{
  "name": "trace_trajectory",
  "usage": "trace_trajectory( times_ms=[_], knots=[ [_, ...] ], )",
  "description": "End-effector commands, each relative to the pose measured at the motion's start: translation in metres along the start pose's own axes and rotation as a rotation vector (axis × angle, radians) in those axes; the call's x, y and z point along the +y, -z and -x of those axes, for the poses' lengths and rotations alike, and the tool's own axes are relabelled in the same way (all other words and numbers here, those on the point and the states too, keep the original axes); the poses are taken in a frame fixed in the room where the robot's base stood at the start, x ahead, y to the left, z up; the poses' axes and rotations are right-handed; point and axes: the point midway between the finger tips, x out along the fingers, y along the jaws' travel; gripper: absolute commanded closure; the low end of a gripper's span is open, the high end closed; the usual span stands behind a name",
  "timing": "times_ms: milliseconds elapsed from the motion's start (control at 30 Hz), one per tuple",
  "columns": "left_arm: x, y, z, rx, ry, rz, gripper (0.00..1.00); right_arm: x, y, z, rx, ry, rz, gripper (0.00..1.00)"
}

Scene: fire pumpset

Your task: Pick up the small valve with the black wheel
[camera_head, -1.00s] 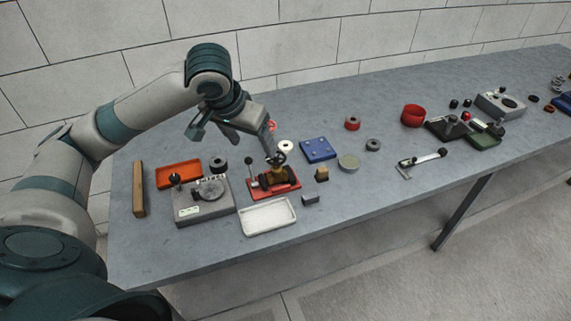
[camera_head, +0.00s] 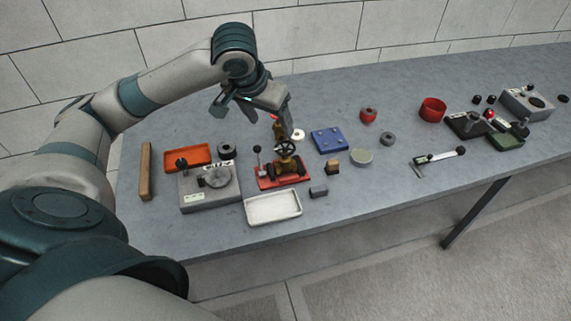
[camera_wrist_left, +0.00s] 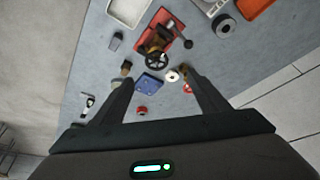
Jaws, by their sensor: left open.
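The small valve with the black wheel (camera_head: 286,150) has a brass body and stands on a red base at the middle of the near table. In the left wrist view the black wheel (camera_wrist_left: 157,61) shows from above, beyond the fingertips. My left gripper (camera_head: 253,115) is open and empty, above and behind the valve, and apart from it. Its two fingers spread wide in the left wrist view (camera_wrist_left: 158,82). One finger partly hides a brass and red item (camera_head: 277,129) behind the valve. My right gripper is not in view.
A grey box with a dial (camera_head: 209,188) and an orange tray (camera_head: 200,153) stand left of the valve. A white tray (camera_head: 272,220) lies in front. A blue plate (camera_head: 328,140) and several small parts lie to the right. A lever with a black ball rises beside the valve.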

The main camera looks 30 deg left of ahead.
Motion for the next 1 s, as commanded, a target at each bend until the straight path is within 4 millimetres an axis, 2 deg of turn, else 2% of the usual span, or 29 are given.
trace_trajectory(
  times_ms=[133,500,700,1000],
  knots=[
    [0.001,-0.001,-0.026,-0.005,-0.001,0.000,0.32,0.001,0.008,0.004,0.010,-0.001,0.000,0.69],
    [0.001,0.000,-0.087,-0.003,-0.001,0.000,0.32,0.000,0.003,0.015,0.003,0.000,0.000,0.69],
    [0.001,0.000,-0.099,-0.001,0.000,-0.001,0.32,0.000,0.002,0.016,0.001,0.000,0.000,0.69],
    [0.001,0.000,-0.099,-0.001,0.000,-0.001,0.32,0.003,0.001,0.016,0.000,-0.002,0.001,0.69]
  ],
)
